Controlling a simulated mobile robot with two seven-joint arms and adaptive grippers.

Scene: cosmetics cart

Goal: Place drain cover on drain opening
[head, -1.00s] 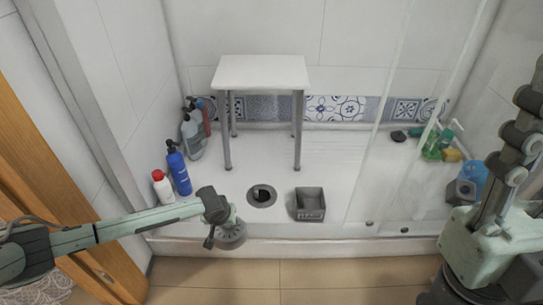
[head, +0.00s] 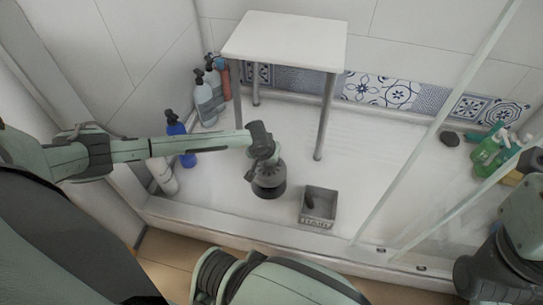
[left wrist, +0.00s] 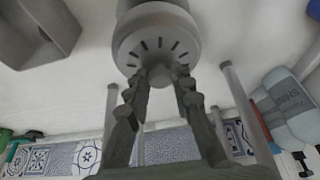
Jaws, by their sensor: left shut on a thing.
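The drain cover (head: 268,176) is a grey round piece with a knob. My left gripper (head: 262,153) is shut on its knob and holds it from above. The left wrist view shows the fingers (left wrist: 160,82) closed on the knob and the slotted cover (left wrist: 157,38) beyond them. In the head view the cover is over the drain area of the white shower floor. A dark patch shows under its near edge. The drain opening is otherwise hidden, and I cannot tell whether the cover touches it. My right gripper is not in view.
A grey square box (head: 319,208) stands close to the right of the cover. A white stool (head: 285,40) stands behind. Bottles, including a blue one (head: 180,140), are at the left, partly behind my arm. A glass panel (head: 440,130) is at the right.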

